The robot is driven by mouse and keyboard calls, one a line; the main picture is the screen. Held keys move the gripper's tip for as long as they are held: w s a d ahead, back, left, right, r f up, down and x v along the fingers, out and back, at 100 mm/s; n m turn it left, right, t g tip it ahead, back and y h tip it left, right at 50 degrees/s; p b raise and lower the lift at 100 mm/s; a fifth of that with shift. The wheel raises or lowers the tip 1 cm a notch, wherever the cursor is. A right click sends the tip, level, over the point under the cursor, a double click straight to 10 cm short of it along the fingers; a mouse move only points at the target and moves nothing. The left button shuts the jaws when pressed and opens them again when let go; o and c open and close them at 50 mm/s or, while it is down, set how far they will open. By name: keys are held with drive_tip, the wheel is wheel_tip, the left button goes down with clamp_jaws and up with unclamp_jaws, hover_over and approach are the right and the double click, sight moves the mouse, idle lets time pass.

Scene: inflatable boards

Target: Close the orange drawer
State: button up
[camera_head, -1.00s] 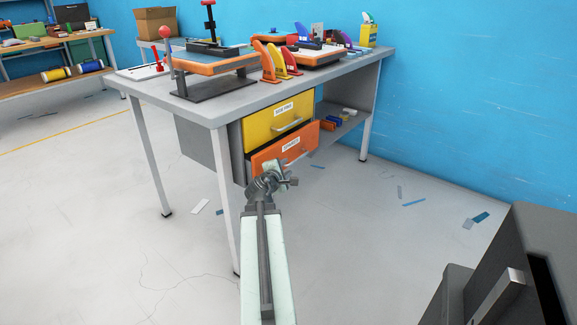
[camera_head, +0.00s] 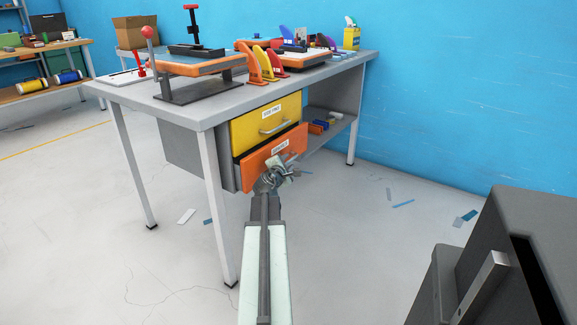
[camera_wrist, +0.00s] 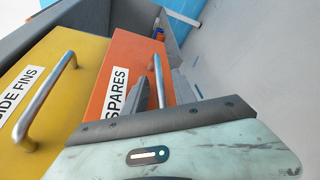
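The orange drawer (camera_head: 258,165), labelled SPARES, is the lower drawer of the grey workbench (camera_head: 200,117). It stands partly open, its front jutting out past the yellow drawer (camera_head: 250,131) above it. My gripper (camera_head: 287,168) is in front of the orange drawer's right part and hides some of it. In the wrist view the orange front (camera_wrist: 122,70) fills the middle, with its grey bar handle (camera_wrist: 158,78). My gripper's two dark fingers (camera_wrist: 162,88) are apart, with the handle showing between them. I cannot tell whether they touch it.
The yellow drawer's handle (camera_wrist: 45,95) is beside my gripper in the wrist view. A bench leg (camera_head: 216,205) stands left of my arm. Open floor with scraps (camera_head: 403,204) lies to the right, before the blue wall (camera_head: 470,90).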

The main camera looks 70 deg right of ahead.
drive_tip(key=shift+d, duration=0.1)
clamp_jaws()
idle(1.3)
